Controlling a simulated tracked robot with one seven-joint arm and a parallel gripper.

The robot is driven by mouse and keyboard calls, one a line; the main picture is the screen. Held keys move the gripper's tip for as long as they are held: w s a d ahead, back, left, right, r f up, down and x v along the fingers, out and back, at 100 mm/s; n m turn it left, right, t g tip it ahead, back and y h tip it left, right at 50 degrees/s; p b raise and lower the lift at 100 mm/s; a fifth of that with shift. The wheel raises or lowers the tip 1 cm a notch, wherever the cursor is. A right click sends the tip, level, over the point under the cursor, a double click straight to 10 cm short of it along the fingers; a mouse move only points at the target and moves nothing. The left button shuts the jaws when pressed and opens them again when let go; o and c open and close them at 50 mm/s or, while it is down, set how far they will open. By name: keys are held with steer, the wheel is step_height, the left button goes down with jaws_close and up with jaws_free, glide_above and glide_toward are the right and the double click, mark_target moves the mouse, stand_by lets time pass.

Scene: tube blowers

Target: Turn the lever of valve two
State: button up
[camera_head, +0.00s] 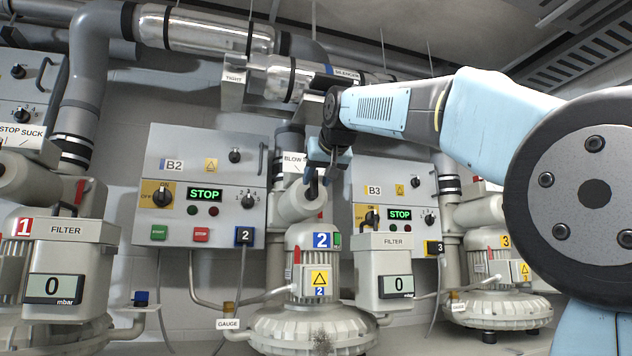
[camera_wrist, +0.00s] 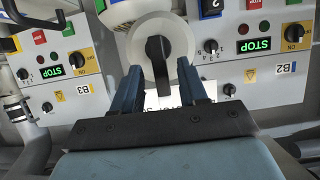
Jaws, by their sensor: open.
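Valve two is on the light grey pipe piece (camera_head: 297,205) above blower 2, beside panel B2. Its black lever (camera_wrist: 157,55) shows in the wrist view against the round pale valve face (camera_wrist: 178,32), lying along the direction of my fingers. In the head view the lever (camera_head: 312,188) is small and partly hidden by my gripper (camera_head: 328,164), which is at the valve. In the wrist view my gripper (camera_wrist: 157,67) is open, with one finger on each side of the lever. Whether either finger touches it cannot be told.
Panel B2 (camera_head: 178,215) is left of the valve and panel B3 (camera_head: 416,172) right; both displays read STOP. A white BLOW sign (camera_head: 293,161) is close to my gripper. Blower 2 (camera_head: 312,258) stands below, and a filter box (camera_head: 383,262) stands beside it.

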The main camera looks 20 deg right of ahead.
steer(key=shift+x, duration=0.95)
steer(key=shift+c, duration=0.4)
jaws_close()
